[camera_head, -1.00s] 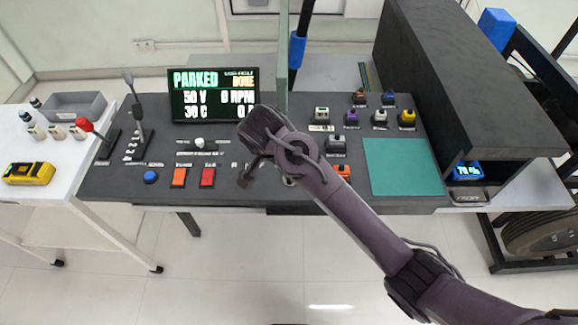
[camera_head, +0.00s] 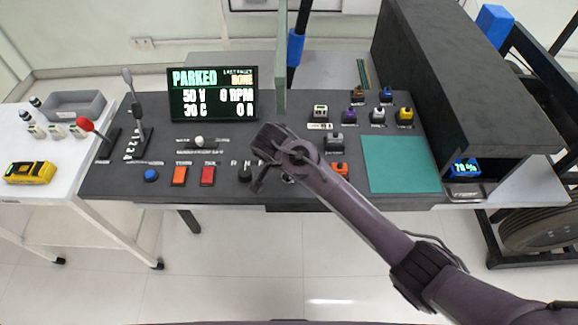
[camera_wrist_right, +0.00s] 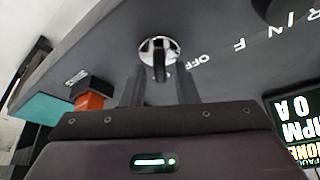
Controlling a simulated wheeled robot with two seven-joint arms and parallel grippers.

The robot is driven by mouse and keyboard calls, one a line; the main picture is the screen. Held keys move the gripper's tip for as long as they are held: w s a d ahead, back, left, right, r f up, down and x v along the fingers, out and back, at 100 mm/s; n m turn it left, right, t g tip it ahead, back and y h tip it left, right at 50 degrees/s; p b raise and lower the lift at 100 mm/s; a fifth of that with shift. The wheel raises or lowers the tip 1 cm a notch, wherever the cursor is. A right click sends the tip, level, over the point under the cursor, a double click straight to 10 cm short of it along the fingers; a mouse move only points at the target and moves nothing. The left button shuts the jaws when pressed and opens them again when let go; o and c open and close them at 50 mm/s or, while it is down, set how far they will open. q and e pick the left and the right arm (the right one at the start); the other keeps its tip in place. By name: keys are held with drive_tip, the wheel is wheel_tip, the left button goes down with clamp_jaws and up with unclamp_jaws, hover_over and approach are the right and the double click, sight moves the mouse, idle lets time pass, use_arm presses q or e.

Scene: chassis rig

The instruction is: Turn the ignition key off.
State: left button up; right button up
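The ignition key (camera_wrist_right: 158,62) stands in a round chrome lock (camera_wrist_right: 147,52) on the dark console in the right wrist view, with the word OFF printed to its right. My right gripper (camera_wrist_right: 160,76) is open, its two dark fingers on either side of the key in that picture. I cannot tell whether either finger touches it. In the head view my right arm covers most of the key area; only a small silver bit shows below the wrist. The display (camera_head: 213,94) reads PARKED, 50 V, 0 RPM and 0 A. My left gripper is not in view.
A clear upright panel (camera_head: 281,60) rises behind.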

clamp_jaws()
drive_tip(key=shift+r+n+y+p, duration=0.15)
drive_tip(key=shift+n+y+p, duration=0.15)
drive_tip(key=shift+n+p, duration=0.8)
drive_tip(key=n+y+p, duration=0.1)
drive_tip(key=n+p, duration=0.3)
drive_tip(key=shift+y, duration=0.4)
drive_tip(key=n+y+p, duration=0.1)
drive_tip(key=n+p, duration=0.1)
drive_tip(key=n, duration=0.1)
drive_tip(key=shift+d+n, duration=0.1)
drive_tip(key=shift+n, duration=0.2)
drive_tip(key=shift+n+y+p, duration=0.5)
drive_tip(key=shift+n+p, duration=0.4)
drive_tip(key=shift+n, duration=0.2)
drive_tip(key=shift+f, duration=0.2)
